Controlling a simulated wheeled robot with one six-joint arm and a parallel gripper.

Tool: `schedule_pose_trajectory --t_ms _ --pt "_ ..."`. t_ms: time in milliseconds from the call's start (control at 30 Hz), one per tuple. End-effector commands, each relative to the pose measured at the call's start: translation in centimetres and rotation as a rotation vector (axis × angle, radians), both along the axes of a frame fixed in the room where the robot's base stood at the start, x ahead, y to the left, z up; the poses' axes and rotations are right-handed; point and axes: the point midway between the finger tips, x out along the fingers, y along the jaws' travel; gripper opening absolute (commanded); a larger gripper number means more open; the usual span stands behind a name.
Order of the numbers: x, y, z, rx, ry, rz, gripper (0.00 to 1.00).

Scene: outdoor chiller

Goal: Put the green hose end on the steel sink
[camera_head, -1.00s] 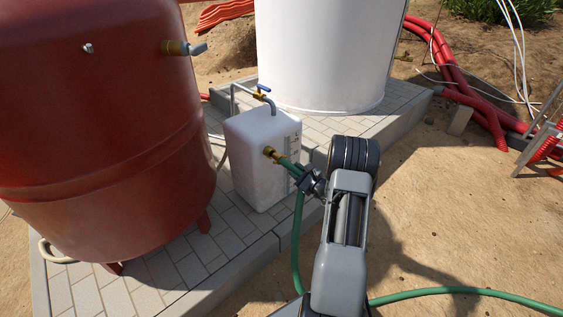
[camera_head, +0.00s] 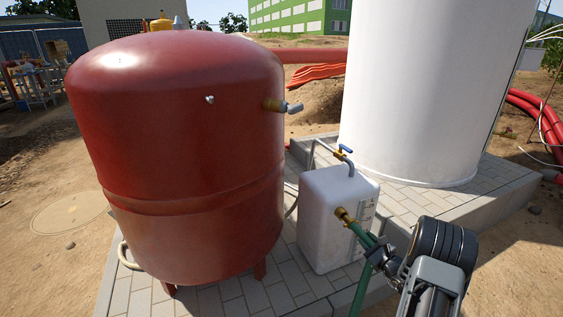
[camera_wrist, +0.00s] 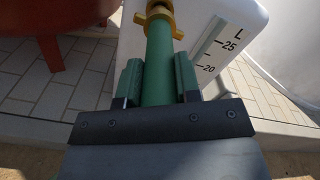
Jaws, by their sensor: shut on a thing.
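My gripper (camera_head: 376,252) is shut on the green hose (camera_head: 361,237), just behind its brass end (camera_head: 343,216). In the wrist view the hose (camera_wrist: 158,78) runs between both fingers, with the brass fitting (camera_wrist: 160,22) pointing away from me. The brass end overlaps the front of the white plastic tank (camera_head: 325,235); I cannot tell whether it touches. The rest of the hose hangs down below the gripper. I cannot make out a steel sink in either view.
A large red vessel (camera_head: 185,150) stands left of the white tank on a paved slab (camera_head: 240,302). A tall white cylinder (camera_head: 425,90) stands behind. Sandy ground (camera_head: 45,265) lies open at left; cluttered metal stands (camera_head: 38,90) are far left.

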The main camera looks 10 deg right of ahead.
Motion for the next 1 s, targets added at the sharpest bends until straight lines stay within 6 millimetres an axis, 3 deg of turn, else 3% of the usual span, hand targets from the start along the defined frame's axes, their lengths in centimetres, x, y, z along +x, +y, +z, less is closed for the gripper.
schedule_pose_trajectory --t_ms 167,267,700,1000 --pt "-0.8 0.5 -0.3 -0.016 -0.011 -0.015 0.0" --pt "-1.7 2.0 -0.6 -0.011 -0.007 -0.023 0.0" --pt "-5.1 18.5 2.1 0.007 0.013 0.148 0.0" --pt "-5.8 25.5 4.1 0.003 -0.003 0.289 0.0"
